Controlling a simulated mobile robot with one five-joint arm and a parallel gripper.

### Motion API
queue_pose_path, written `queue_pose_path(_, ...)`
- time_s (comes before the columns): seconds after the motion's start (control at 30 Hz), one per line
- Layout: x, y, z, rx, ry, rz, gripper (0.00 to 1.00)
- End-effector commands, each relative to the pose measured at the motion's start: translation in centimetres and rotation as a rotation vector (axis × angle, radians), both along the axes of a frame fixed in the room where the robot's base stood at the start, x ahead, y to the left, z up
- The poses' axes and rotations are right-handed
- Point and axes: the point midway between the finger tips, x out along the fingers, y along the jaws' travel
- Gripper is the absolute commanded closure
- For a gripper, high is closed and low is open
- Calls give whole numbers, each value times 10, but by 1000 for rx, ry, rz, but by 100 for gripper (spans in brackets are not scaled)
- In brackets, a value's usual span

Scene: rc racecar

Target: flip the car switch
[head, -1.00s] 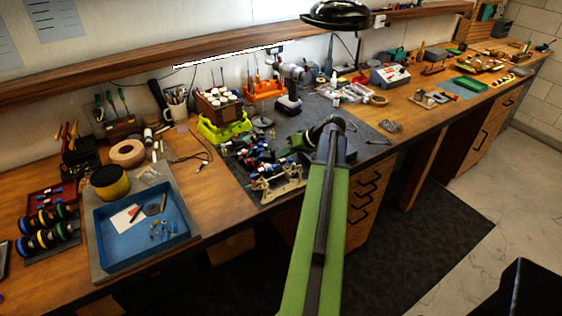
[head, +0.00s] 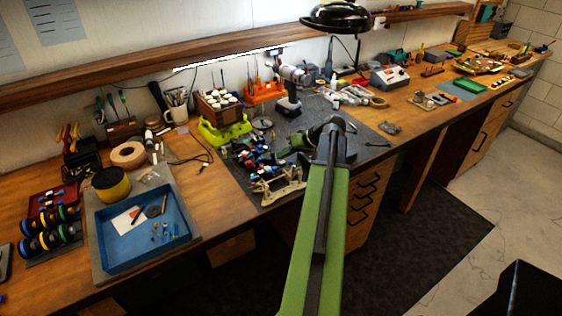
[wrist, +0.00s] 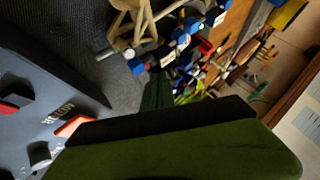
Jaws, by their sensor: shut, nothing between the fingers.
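The car (head: 275,180) is an open chassis with tan frame parts and blue, red and white pieces on the dark mat; it also shows at the top of the wrist view (wrist: 150,30). A grey panel (wrist: 50,95) lettered MOTOR lies at the left of the wrist view. It bears an orange-red switch (wrist: 72,126) and a red-and-black one (wrist: 15,103). My arm appears to hide this panel in the head view. A large green finger fills the lower wrist view; contact with the switch cannot be told.
A blue tray (head: 125,262) and a yellow roll (head: 112,184) stand at the left. A cordless drill (head: 289,88) and a yellow-green holder (head: 224,130) stand behind the car. A black lamp (head: 343,16) hangs above. The mat right of my arm is fairly clear.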

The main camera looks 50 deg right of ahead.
Motion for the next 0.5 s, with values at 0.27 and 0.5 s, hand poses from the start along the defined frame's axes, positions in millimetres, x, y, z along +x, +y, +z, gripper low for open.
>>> queue_pose_path(0.27, 0, 0, 3, 0, 0, 0, 100)
queue_pose_path(0.5, 0, 0, 28, 0, 0, 0, 100)
